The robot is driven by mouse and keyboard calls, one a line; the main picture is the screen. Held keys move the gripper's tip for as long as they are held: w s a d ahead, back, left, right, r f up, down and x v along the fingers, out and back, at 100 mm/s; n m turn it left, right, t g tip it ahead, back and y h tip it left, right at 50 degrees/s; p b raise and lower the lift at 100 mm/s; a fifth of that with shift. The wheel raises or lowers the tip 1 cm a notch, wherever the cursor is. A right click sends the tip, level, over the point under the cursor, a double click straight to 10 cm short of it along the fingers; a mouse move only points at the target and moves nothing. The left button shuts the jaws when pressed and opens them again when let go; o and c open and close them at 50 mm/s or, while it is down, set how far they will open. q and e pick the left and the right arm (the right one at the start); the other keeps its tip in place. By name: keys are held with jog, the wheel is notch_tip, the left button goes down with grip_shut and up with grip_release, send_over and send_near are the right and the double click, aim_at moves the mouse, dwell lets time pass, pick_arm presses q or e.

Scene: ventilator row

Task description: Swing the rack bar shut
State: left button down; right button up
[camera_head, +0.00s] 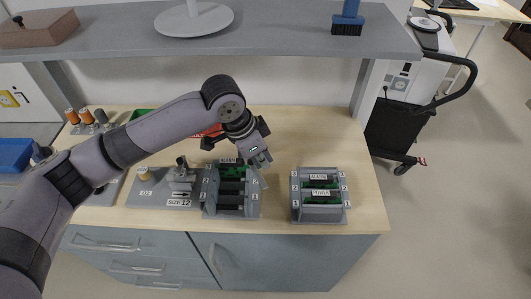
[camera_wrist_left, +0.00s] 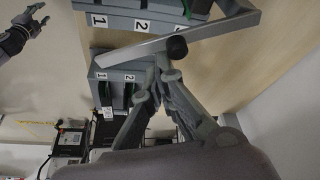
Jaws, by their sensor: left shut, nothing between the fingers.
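The left rack (camera_head: 230,205) is a grey frame with dark slots, standing on the bench with a SIZE 12 plate to its left. The rack bar (camera_head: 263,179) is a thin grey bar at its right side, swung out from the rack. In the left wrist view the bar (camera_wrist_left: 125,54) is a bent grey strip with a black round knob (camera_wrist_left: 177,47). My left gripper (camera_head: 262,160) is shut and empty above the rack's right back corner. Its fingertips (camera_wrist_left: 161,74) show close to the bar and knob; I cannot tell whether they touch.
A second grey rack (camera_head: 319,214) with green boards stands to the right, with a bare bench strip between. A shelf (camera_head: 270,42) hangs over the back. My right gripper (camera_wrist_left: 32,22) shows small in the wrist view, fingers apart, clear of the racks.

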aim_at(255, 172)
pick_arm(q)
jog(key=shift+s+a+r+m+g+p, duration=0.15)
jog(key=shift+s+a+m+g+p, duration=0.1)
jog(key=shift+a+m+p, duration=0.3)
jog(key=shift+s+a+r+m+g+p, duration=0.15)
jog(key=shift+s+a+m+p, duration=0.1)
jog(key=shift+m+p, duration=0.35)
jog(key=shift+s+a+f+m+p, duration=0.1)
jog(key=shift+s+a+m+p, duration=0.1)
jog(key=shift+a+m+p, duration=0.35)
jog(key=shift+s+p, duration=0.15)
jog(key=shift+p, duration=0.2)
jog(key=shift+s+a+f+p, duration=0.1)
jog(key=shift+a+f+p, duration=0.05)
jog(key=shift+a+p, duration=0.3)
